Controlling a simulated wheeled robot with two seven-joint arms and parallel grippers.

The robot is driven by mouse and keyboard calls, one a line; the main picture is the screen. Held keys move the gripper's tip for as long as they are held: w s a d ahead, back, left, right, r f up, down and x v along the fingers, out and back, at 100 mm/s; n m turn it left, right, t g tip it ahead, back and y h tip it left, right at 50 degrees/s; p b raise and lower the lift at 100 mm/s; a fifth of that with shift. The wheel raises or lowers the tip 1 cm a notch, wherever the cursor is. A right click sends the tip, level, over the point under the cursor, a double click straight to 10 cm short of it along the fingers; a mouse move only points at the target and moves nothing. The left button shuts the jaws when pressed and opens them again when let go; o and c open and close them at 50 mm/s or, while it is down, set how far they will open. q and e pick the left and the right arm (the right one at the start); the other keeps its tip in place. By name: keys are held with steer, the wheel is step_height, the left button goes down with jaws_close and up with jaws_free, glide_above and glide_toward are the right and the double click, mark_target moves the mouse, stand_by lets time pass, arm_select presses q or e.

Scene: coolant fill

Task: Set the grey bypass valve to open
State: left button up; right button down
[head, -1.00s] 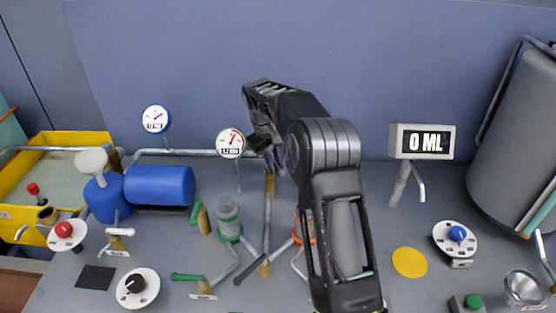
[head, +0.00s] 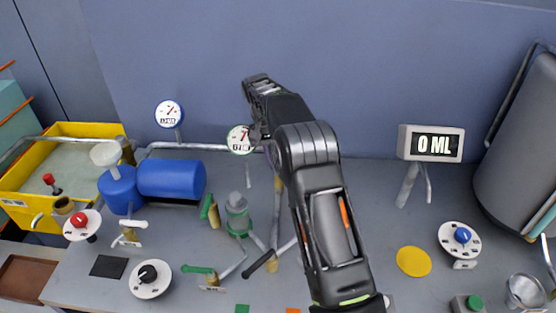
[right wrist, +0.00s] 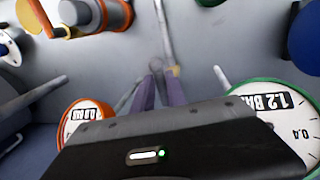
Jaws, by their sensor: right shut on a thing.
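The grey bypass valve shows in the right wrist view as a grey handle (right wrist: 156,67) beside a brass body (right wrist: 173,72) on a pipe. In the head view its brass body (head: 277,183) shows on the pipe and my arm hides the handle. My right gripper (right wrist: 159,82) has its purple fingers shut on the grey handle. The handle's exact angle cannot be told. My left gripper is not in view.
A green-rimmed gauge (head: 239,139) and an orange-rimmed gauge (right wrist: 85,120) stand close on either side of my right gripper. A dark lever (head: 258,262) sits nearer the front. A green-collared fitting (head: 238,215) is to the left. The bench is clear around a yellow disc (head: 413,261).

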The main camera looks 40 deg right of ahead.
steer(key=shift+r, duration=0.1)
steer(key=c, duration=1.3)
jaws_free()
steer(key=shift+c, duration=0.2)
